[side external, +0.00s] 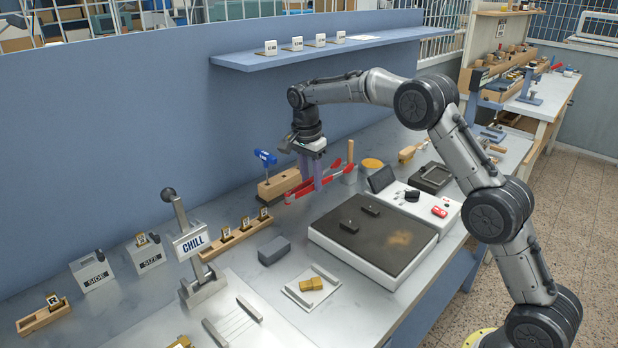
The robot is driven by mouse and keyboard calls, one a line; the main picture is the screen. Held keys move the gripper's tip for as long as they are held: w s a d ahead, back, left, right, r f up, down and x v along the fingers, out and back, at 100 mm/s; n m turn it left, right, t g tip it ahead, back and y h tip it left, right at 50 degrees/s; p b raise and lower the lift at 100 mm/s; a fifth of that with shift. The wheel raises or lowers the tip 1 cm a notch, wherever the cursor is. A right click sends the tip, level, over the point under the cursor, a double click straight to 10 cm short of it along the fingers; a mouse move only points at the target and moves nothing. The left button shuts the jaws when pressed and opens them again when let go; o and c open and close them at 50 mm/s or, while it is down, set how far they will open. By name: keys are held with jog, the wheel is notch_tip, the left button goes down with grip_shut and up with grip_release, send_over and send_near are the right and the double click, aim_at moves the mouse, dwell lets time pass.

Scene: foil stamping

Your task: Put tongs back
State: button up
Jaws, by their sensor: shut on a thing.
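My gripper (317,183) is shut on the red tongs (334,178) and holds them near the back of the bench. The tongs lie roughly level, with their arms spread to both sides of my fingers. A wooden block (272,190) stands just left of the tongs, with a blue-handled tool (265,157) upright in it. My gripper hides part of the tongs and the block's right end. I cannot tell whether the tongs touch the block or the bench.
A dark hot plate (375,236) on a white base sits right and in front. A pot with a wooden handle (350,165) and an orange-topped tin (372,165) stand behind it. A blue shelf (330,45) hangs above.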

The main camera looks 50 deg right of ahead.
aim_at(312, 210)
jog(key=shift+f, duration=3.3)
jog(key=o, duration=0.7)
jog(key=shift+c, duration=0.2)
notch_tip(312, 210, up, 14)
jog(key=a, duration=0.1)
jog(key=shift+a+f, duration=0.15)
jog(key=shift+a, duration=0.25)
